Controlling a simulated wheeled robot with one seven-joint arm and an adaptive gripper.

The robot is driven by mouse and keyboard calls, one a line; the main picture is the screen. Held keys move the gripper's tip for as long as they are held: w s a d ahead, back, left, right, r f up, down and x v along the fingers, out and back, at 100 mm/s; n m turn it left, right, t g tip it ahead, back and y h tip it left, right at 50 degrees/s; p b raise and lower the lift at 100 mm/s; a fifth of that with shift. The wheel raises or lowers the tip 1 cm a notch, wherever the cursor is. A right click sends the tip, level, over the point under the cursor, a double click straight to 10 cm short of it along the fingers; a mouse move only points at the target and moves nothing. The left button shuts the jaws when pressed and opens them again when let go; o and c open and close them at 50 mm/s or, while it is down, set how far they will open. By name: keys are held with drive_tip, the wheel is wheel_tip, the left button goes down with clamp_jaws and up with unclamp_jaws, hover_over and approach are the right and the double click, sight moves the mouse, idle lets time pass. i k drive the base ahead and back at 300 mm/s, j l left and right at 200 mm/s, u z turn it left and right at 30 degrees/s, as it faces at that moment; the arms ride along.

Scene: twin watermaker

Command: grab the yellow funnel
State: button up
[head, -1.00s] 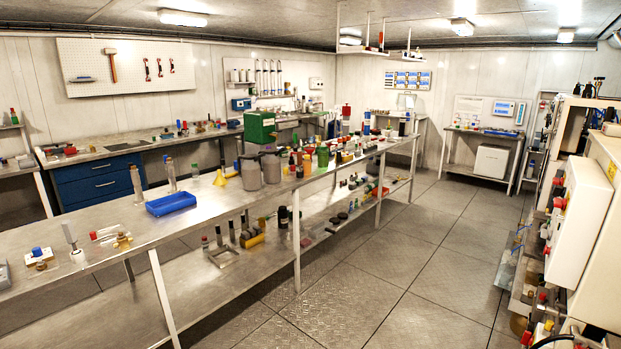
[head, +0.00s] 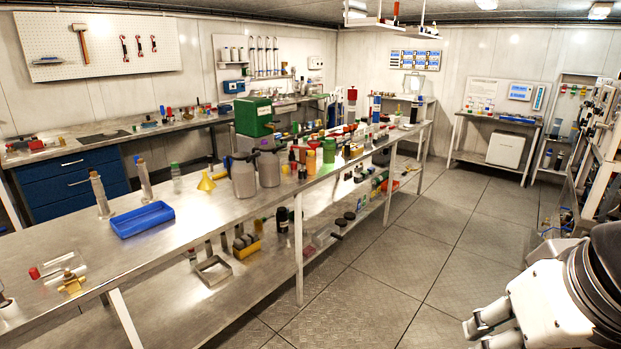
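The yellow funnel (head: 207,181) stands on the long metal workbench (head: 92,250), wide end down and spout up as far as I can tell. It is just left of a grey jug (head: 243,178) and behind the blue tray (head: 142,219). My gripper (head: 478,328) shows at the lower right corner, partly cut off by the frame edge. It is over the floor, far from the funnel. Whether its fingers are open or shut is unclear.
A second grey jug (head: 268,167) and a green box (head: 253,117) stand right of the funnel. Two clear cylinders (head: 100,195) stand to its left. A lower shelf (head: 175,300) holds several items. The floor (head: 400,270) right of the bench is clear.

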sight(206, 184)
drive_tip(key=i, duration=2.35)
drive_tip(key=i+u, duration=0.35)
drive_tip(key=i+l+u, duration=0.2)
drive_tip(key=i+u, duration=0.15)
drive_tip(key=i+l+u, duration=0.2)
drive_tip(key=u, duration=0.15)
drive_tip(key=i+u, duration=0.1)
drive_tip(key=u, duration=0.6)
drive_tip(key=i+l, duration=0.35)
drive_tip(key=l, duration=0.2)
